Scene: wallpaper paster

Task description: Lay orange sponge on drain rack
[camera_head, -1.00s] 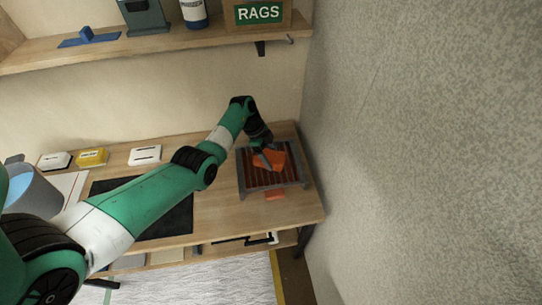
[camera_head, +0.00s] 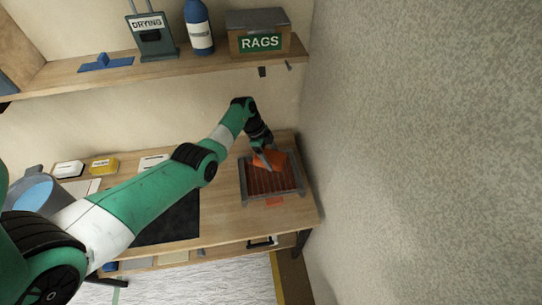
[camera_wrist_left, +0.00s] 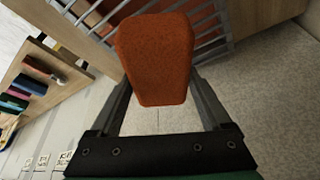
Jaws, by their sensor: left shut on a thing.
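The orange sponge (camera_head: 276,160) is at the back part of the drain rack in the head view. In the left wrist view the sponge (camera_wrist_left: 155,58) sits between the two fingers of my left gripper (camera_wrist_left: 158,95), which is shut on it. The drain rack (camera_head: 244,185) is a grey frame with a reddish-brown slatted bed at the right end of the table. Its grey bars (camera_wrist_left: 210,22) show behind the sponge in the wrist view. I cannot tell whether the sponge touches the slats. My left gripper also shows in the head view (camera_head: 266,158). My right gripper is not in view.
A small orange piece (camera_head: 275,201) lies at the rack's front edge. A dark mat (camera_head: 170,222), a grey bucket (camera_head: 38,192) and a yellow block (camera_head: 104,165) are on the table (camera_head: 220,220). A wall (camera_head: 420,150) rises close on the right; a shelf (camera_head: 150,80) is above.

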